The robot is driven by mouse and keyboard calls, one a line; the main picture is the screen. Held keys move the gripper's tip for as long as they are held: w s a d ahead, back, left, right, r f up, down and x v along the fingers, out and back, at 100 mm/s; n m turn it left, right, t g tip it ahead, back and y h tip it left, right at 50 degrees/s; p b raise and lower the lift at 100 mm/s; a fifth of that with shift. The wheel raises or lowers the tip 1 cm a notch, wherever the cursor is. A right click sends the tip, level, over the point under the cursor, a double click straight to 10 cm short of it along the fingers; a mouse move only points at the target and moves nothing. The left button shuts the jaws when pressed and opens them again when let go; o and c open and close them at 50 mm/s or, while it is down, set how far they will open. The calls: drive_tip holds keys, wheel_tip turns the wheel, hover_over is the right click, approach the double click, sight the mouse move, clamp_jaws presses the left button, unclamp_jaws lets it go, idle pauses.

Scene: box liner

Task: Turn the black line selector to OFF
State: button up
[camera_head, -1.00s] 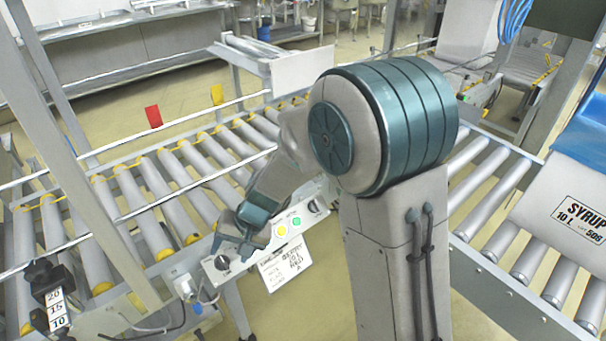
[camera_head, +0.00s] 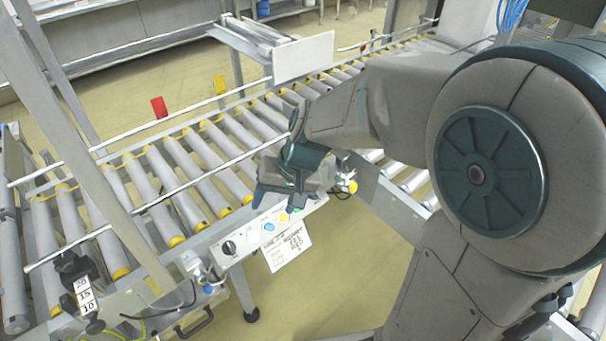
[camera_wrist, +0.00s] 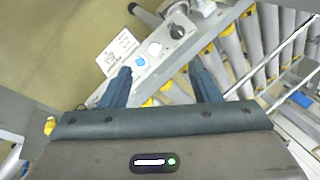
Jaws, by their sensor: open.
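A black selector knob (camera_head: 228,247) sits at the left end of the pale control panel (camera_head: 246,239) on the conveyor's side. It also shows at the top of the wrist view (camera_wrist: 176,31); its labels are too small to read, so I cannot tell its setting. My gripper (camera_head: 277,198) is over the right part of the panel, apart from this knob, and covers the panel's right end. In the wrist view its two fingers (camera_wrist: 158,70) are spread and empty. A blue button (camera_head: 268,227) and a yellow one (camera_head: 284,217) lie between the knob and my gripper.
A white printed card (camera_head: 288,247) hangs below the panel. The roller conveyor (camera_head: 185,205) runs behind it, with guard rails and a slanting grey post (camera_head: 85,130) at left. A black clamp with a number strip (camera_head: 86,296) stands at lower left. Floor in front is open.

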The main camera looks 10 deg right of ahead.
drive_tip(key=s+d+r+h+p, duration=0.1)
drive_tip(key=s+d+r+p, duration=0.2)
drive_tip(key=d+r+p, duration=0.1)
wheel_tip(320, 180, up, 3)
drive_tip(key=shift+s+d+f+t, duration=0.1)
drive_tip(key=shift+s+d+t, duration=0.15)
drive_tip(key=shift+d, duration=0.3)
drive_tip(key=s+d+r+h+p, duration=0.1)
drive_tip(key=s+d+r+p, duration=0.2)
drive_tip(key=d+r+p, duration=0.1)
drive_tip(key=s+d+r+t+h+p, duration=0.1)
drive_tip(key=s+d+r+h+p, duration=0.1)
drive_tip(key=r, duration=0.4)
drive_tip(key=shift+s+d+r+p, duration=0.35)
drive_tip(key=shift+s+d+p, duration=0.4)
drive_tip(key=shift+d+p, duration=0.5)
